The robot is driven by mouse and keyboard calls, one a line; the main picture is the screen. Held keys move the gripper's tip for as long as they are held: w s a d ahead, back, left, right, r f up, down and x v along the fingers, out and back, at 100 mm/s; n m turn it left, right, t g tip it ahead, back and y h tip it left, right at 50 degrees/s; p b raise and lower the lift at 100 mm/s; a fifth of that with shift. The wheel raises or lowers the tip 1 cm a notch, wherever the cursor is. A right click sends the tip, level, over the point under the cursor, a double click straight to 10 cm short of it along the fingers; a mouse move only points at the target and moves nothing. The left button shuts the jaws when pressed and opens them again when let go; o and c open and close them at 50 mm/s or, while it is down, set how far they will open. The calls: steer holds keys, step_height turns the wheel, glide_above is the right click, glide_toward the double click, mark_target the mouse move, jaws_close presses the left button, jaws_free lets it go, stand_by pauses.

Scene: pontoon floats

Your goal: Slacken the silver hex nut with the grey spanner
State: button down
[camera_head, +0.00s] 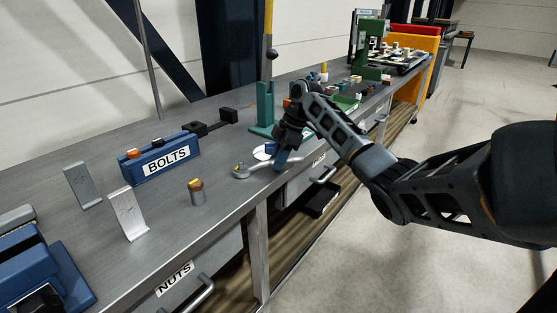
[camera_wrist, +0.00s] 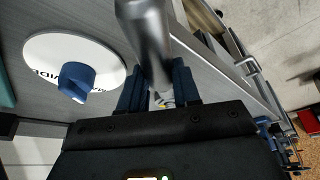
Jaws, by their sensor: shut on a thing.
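The grey spanner (camera_head: 258,166) runs left from my gripper (camera_head: 283,160) over the bench, and its head lies around or over a small silver piece with a yellow mark (camera_head: 241,167). This looks like the silver hex nut, but it is too small to tell whether the spanner is fully seated. In the wrist view the spanner's thick grey handle (camera_wrist: 147,35) stands between the blue fingers of my gripper (camera_wrist: 158,88), which is shut on it. The spanner's head and the nut are not visible in the wrist view.
A grey post with an orange-brown top (camera_head: 196,190) stands to the left. A white disc with a blue knob (camera_wrist: 75,80) lies beside my gripper. Behind are a blue BOLTS box (camera_head: 165,162) and a green stand (camera_head: 265,108). The bench's front edge is close.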

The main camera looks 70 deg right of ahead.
mark_target(268, 148)
steer(key=shift+w+d+n+g+y+b, duration=0.3)
steer(key=shift+w+d+n+b, duration=0.45)
steer(key=shift+n+b, duration=0.5)
stand_by(0.7)
steer(key=shift+w+d+f+n+g+b, duration=0.1)
steer(key=shift+w+d+n+g+b, duration=0.35)
steer(key=shift+b, duration=1.2)
steer(key=shift+w+d+n+y+b, duration=0.25)
steer(key=shift+w+n+b, duration=0.35)
steer(key=shift+b, duration=0.4)
steer(key=shift+w+d+n+y+b, duration=0.15)
steer(key=shift+w+d+n+b, duration=0.25)
steer(key=shift+n+b, duration=0.45)
stand_by(0.5)
steer(key=shift+w+r+n+g+b, duration=0.3)
steer(key=shift+w+b, duration=0.3)
steer(key=shift+b, duration=0.55)
steer(key=shift+s+r+p, duration=0.1)
steer(key=shift+p, duration=0.55)
steer(key=shift+s+a+p, duration=0.1)
steer(key=shift+s+p, duration=0.1)
steer(key=shift+p, duration=0.35)
